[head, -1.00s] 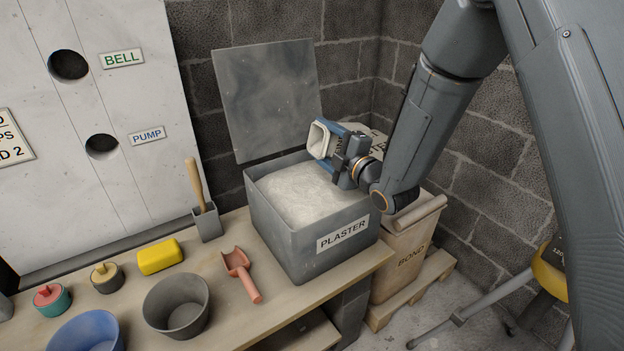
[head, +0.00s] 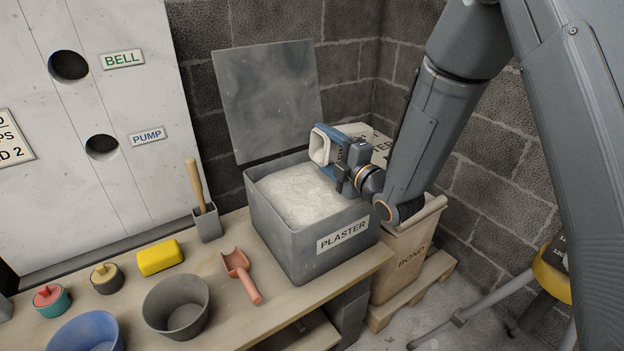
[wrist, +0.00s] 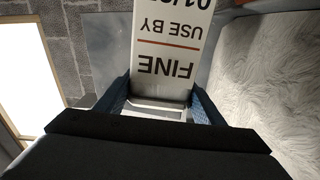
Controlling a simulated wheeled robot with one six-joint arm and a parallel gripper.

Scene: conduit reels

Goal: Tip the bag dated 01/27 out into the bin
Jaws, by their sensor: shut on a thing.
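My gripper (head: 345,168) is shut on a white bag (head: 319,147) above the bin. In the head view the bag lies tipped over, with its open mouth facing left, toward the camera. In the wrist view the bag (wrist: 172,50) sits between my blue finger pads (wrist: 160,108) and reads FINE and USE BY upside down. Its date starts with 01/ and is cut off by the frame edge. The grey bin (head: 285,240), labelled PLASTER, stands on the bench's right end with its lid up, holding pale powder (head: 305,195). I see no powder stream leaving the bag.
A red scoop (head: 240,272), grey bowl (head: 176,305), blue bowl (head: 88,335) and yellow block (head: 159,257) lie on the bench (head: 225,325). A sack marked BOND (head: 405,250) stands on a pallet right of the bin. Block walls close the corner behind.

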